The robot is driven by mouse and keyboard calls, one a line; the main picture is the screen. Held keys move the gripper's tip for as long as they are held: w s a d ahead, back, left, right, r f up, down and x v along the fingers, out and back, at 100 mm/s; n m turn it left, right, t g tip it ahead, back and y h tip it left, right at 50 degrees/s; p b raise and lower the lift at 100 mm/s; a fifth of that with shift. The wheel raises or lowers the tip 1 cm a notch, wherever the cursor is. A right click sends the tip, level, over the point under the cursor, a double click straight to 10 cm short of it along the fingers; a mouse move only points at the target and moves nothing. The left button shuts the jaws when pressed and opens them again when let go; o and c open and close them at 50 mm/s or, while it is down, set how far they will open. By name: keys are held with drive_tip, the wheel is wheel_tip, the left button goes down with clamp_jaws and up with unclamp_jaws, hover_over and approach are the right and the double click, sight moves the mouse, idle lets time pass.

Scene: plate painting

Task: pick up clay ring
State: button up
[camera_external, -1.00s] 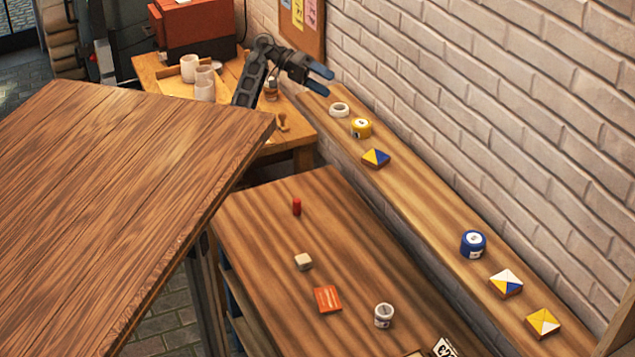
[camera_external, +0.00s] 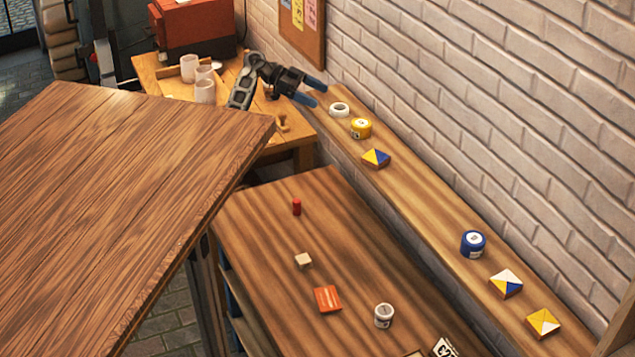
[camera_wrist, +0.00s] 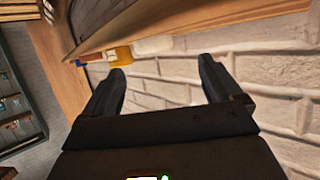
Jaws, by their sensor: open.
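The clay ring (camera_external: 339,109) is a white ring lying flat at the far end of the narrow wall shelf (camera_external: 420,194). In the wrist view a pale white shape ahead of the fingers, beside the yellow pot, looks like the clay ring (camera_wrist: 154,45). My gripper (camera_external: 317,93) is open and empty, just left of the ring and a little above it in the external view, not touching it. In the wrist view its two dark fingers (camera_wrist: 163,76) stand wide apart, with brick wall showing between them.
A yellow pot (camera_external: 361,128) stands right beside the ring on the shelf, and shows in the wrist view (camera_wrist: 120,55). A yellow and blue tile (camera_external: 376,158) lies further along. The brick wall (camera_external: 470,80) closely borders the shelf. White cups (camera_external: 205,91) stand on the back table.

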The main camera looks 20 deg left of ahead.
sight(339, 107)
drive_tip(key=x, duration=0.2)
drive_tip(key=p+x, duration=0.1)
drive_tip(key=x, duration=0.1)
drive_tip(key=s+p+x, duration=0.1)
drive_tip(key=x, duration=0.1)
drive_tip(key=shift+d+r, duration=0.1)
drive_tip(key=shift+d, duration=0.2)
drive_tip(key=shift+d+f, duration=0.25)
drive_tip(key=shift+d, duration=0.15)
drive_tip(key=c, duration=1.1)
